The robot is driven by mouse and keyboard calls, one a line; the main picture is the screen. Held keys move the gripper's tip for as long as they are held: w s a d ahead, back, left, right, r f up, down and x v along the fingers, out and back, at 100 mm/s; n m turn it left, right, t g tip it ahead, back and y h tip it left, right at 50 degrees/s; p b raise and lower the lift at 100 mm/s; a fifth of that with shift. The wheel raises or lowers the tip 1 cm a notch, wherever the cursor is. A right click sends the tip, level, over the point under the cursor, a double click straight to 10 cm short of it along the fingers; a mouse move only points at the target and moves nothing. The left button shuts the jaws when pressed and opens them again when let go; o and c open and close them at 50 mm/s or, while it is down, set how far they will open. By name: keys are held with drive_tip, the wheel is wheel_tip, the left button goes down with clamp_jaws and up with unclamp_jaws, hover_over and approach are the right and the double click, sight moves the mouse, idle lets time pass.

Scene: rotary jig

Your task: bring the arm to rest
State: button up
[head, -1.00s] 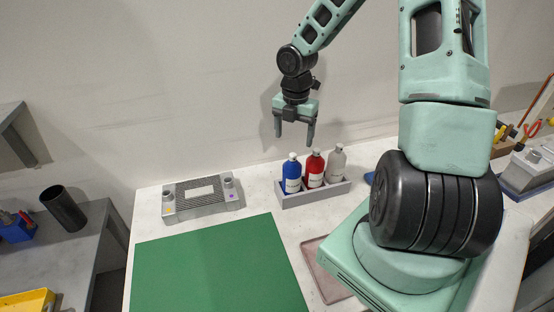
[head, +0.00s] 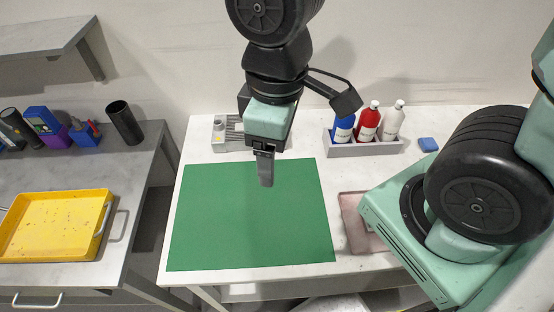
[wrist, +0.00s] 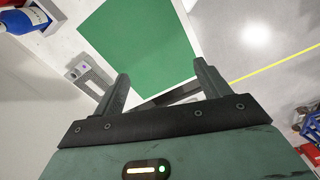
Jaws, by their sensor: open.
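My gripper (head: 265,178) hangs above the green mat (head: 230,225) in the head view, its fingers pointing down. It is seen nearly edge-on there. In the wrist view my gripper (wrist: 163,85) shows two fingers spread apart with nothing between them. The green mat (wrist: 140,40) lies beyond the fingers, on the white table.
A grey jig (head: 230,145) stands behind the mat, partly hidden by my arm. A grey rack (head: 365,149) holds blue, red and white bottles. A blue block (head: 428,144) and a pinkish tray (head: 357,232) lie to the right. A yellow tray (head: 50,228) sits on the left bench.

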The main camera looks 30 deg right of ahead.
drive_tip(key=s, duration=0.1)
drive_tip(key=s+a+m, duration=0.1)
drive_tip(key=s, duration=0.1)
drive_tip(key=shift+s+a+r, duration=0.2)
drive_tip(key=shift+a+r, duration=0.1)
wheel_tip(320, 180, down, 7)
drive_tip(key=b, duration=0.7)
drive_tip(key=shift+f, duration=0.2)
idle(1.3)
